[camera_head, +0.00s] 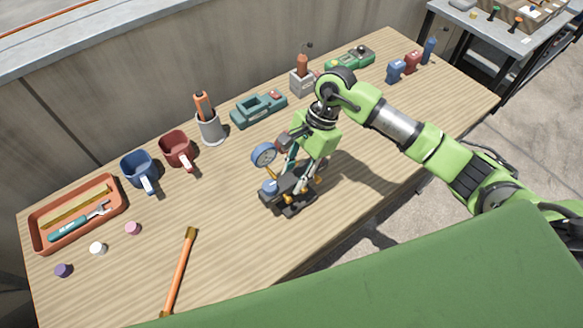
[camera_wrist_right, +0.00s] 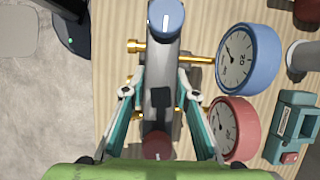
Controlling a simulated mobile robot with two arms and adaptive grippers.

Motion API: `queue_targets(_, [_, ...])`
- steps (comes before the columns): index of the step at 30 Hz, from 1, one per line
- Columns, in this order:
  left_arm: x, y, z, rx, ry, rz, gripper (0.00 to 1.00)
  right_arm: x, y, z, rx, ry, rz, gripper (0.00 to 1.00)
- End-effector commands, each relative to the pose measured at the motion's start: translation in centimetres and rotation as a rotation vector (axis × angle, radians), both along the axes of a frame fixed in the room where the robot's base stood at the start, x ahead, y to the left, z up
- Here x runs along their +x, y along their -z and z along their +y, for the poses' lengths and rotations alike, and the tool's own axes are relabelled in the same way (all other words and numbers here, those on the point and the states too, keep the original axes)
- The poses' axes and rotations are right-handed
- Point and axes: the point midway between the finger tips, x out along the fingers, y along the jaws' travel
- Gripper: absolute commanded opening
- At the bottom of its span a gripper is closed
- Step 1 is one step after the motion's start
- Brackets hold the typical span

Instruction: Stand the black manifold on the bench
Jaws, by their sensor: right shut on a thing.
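The black manifold (camera_head: 287,187) is at the near edge side of the bench, in my right gripper (camera_head: 297,172). In the right wrist view its dark body (camera_wrist_right: 160,62) runs between the teal fingers (camera_wrist_right: 160,88), which are shut on it. A blue knob (camera_wrist_right: 166,18) is at one end and a red knob (camera_wrist_right: 156,145) at the other. A blue gauge (camera_wrist_right: 249,58) and a red gauge (camera_wrist_right: 233,128) stick out to the right on brass stems, dials partly facing the camera. I cannot tell whether the manifold touches the bench (camera_head: 235,215). My left gripper is not in view.
Behind are a grey cup (camera_head: 211,130), red mug (camera_head: 177,150), blue mug (camera_head: 140,170) and teal tool (camera_head: 258,108). An orange tray (camera_head: 37,234) stands left. An orange-handled bar (camera_head: 178,275) and several small caps lie at the front left. Bench between bar and manifold is clear.

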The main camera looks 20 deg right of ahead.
Motion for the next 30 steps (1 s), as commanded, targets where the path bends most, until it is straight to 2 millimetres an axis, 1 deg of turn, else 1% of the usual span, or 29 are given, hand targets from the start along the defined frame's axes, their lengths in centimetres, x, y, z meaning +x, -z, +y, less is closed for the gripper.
queue_targets(1, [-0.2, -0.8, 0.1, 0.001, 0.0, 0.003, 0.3, 0.1, -0.1, 0.2, 0.006, 0.001, -0.003, 0.0])
queue_targets(3, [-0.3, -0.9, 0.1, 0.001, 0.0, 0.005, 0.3, 0.1, 0.6, 0.2, 0.005, 0.001, -0.003, 0.0])
queue_targets(6, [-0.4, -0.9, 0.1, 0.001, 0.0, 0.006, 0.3, 0.2, 1.0, 0.1, 0.005, 0.0, -0.007, 0.0])
queue_targets(15, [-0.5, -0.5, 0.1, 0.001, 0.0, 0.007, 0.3, 0.2, 1.3, 0.1, 0.005, 0.0, -0.007, 0.0])
queue_targets(16, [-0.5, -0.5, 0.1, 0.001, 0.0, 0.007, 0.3, 0.1, 1.5, 0.1, 0.001, 0.0, -0.003, 0.3])
queue_targets(18, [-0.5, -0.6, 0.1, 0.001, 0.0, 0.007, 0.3, 0.1, 1.4, 0.1, 0.001, 0.0, -0.003, 0.44])
queue_targets(27, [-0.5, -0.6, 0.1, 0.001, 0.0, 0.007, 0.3, 0.1, 1.4, 0.1, 0.001, 0.001, -0.003, 0.44])
queue_targets(30, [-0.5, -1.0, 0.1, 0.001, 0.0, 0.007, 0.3, 0.1, 1.0, 0.1, 0.001, 0.001, -0.003, 0.44])
